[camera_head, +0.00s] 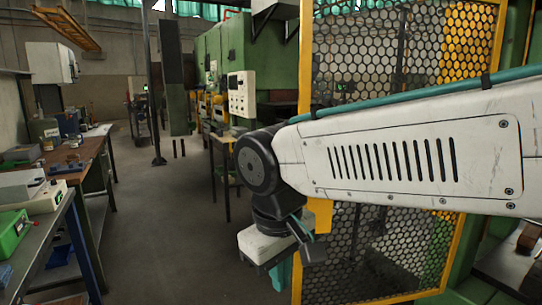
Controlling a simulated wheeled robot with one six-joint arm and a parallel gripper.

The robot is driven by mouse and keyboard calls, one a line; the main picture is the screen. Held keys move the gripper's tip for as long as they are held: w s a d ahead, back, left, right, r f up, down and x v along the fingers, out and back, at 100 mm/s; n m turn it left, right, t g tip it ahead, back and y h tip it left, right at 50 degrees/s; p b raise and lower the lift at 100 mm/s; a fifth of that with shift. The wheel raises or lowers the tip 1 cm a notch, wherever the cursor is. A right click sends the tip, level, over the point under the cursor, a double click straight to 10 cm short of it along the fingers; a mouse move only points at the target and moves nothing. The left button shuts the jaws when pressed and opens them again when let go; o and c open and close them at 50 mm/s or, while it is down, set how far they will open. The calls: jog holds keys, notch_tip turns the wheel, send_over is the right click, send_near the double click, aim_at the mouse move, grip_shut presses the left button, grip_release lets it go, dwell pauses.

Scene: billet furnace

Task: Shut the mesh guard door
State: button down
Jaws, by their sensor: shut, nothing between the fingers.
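The mesh guard door (345,265) stands upright at the centre right, a yellow frame filled with dark hexagonal mesh. My white arm crosses in front of its middle and hides part of it. A yellow plate (318,215) shows at its left edge, just below the arm. My gripper (283,274) hangs from the wrist at the door's lower left edge, pointing down. It is shut and holds nothing. I cannot tell whether it touches the door. The door's hinge and latch cannot be made out.
Green machinery (223,50) with a control panel (242,93) stands behind, left of the door. Workbenches (75,160) line the left wall. A dark post (152,90) rises further back. The grey floor (165,225) between benches and door is clear.

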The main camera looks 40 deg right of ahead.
jog(key=w+d+r+m+g+h, duration=0.1)
jog(key=w+d+r+g+h, duration=0.15)
jog(key=w+d+h, duration=0.35)
jog(key=w+d+r+g+h, duration=0.2)
jog(key=w+d+r+h, duration=0.15)
jog(key=w+d, duration=0.35)
jog(key=w+d+r+m+h, duration=0.1)
jog(key=w+d+r+h, duration=0.15)
jog(key=w, duration=0.45)
jog(key=w+d+r+m+h, duration=0.1)
jog(key=w+r+h, duration=0.25)
jog(key=w, duration=0.35)
jog(key=r+x, duration=0.1)
jog(key=x, duration=1)
jog(key=shift+g+h, duration=0.25)
jog(key=shift+h, duration=0.1)
jog(key=shift+s+a+f, duration=0.25)
jog(key=shift+s+a, duration=0.4)
jog(key=shift+a, duration=0.05)
jog(key=shift+s+a+f, duration=0.3)
jog(key=shift+s+a, duration=0.35)
jog(key=shift+a, duration=0.1)
